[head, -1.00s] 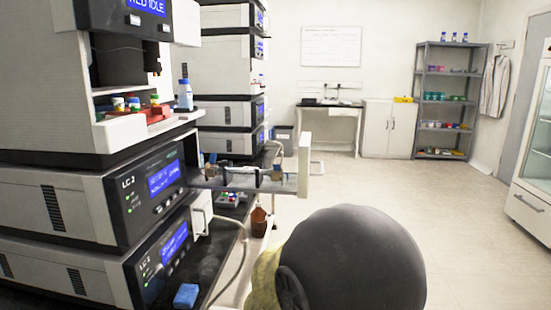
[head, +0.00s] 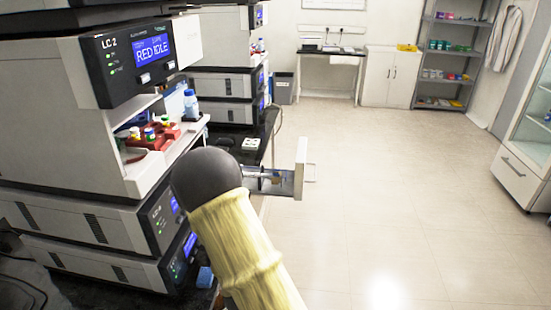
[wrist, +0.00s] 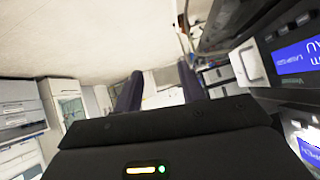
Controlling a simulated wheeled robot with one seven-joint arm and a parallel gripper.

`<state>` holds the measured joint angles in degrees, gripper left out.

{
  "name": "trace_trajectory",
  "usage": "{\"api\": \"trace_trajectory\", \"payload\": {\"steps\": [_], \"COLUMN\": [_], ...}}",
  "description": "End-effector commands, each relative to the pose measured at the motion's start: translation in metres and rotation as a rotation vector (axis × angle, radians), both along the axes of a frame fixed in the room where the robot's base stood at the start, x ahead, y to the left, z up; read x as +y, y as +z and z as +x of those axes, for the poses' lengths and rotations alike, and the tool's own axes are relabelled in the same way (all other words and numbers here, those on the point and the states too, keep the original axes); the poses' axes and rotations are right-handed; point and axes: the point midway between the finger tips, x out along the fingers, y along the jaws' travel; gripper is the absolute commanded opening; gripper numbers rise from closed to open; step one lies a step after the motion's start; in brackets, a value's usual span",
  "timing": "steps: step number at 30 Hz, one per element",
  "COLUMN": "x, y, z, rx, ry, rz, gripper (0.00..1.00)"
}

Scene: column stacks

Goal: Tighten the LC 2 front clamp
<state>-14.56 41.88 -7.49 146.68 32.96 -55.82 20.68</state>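The LC 2 stack (head: 105,75) stands at the left in the head view, its upper screen reading RED IDLE. A drawer with a pale front panel (head: 300,168) sticks out to the right of the stack. Clear and metallic column parts show just behind that panel, with a small yellowish-blue piece (head: 279,181) that looks like the front clamp. My arm hides the rest of the drawer. My gripper is hidden in the head view. In the wrist view my gripper (wrist: 160,90) has two dark fingers standing apart, with nothing visible between them. The clamp cannot be made out there.
A red rack with small capped vials (head: 152,137) and a blue-capped bottle (head: 191,104) sit on the stack's ledge. A second stack (head: 222,80) stands behind. The floor (head: 400,190) to the right is clear. A glass-fronted cabinet (head: 520,178) stands at the far right.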

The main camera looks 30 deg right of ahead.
Motion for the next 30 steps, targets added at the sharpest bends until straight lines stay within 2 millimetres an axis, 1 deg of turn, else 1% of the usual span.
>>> {"api": "trace_trajectory", "payload": {"steps": [1, 8, 12, 15, 18, 21, 23, 30], "x": [-0.004, -0.022, -0.029, -0.03, -0.03, -0.028, -0.027, -0.026], "y": [0.023, 0.08, 0.119, 0.149, 0.174, 0.19, 0.194, 0.194], "z": [-0.001, -0.002, -0.005, -0.008, -0.012, -0.014, -0.015, -0.015], "rx": [-0.022, -0.171, -0.266, -0.334, -0.396, -0.442, -0.459, -0.472], "ry": [-0.013, -0.065, -0.066, -0.052, -0.031, -0.01, -0.002, 0.003], "rz": [-0.03, -0.176, -0.278, -0.352, -0.419, -0.466, -0.481, -0.493], "gripper": [0.4, 0.4, 0.4, 0.4, 0.4, 0.4, 0.4, 0.4]}}
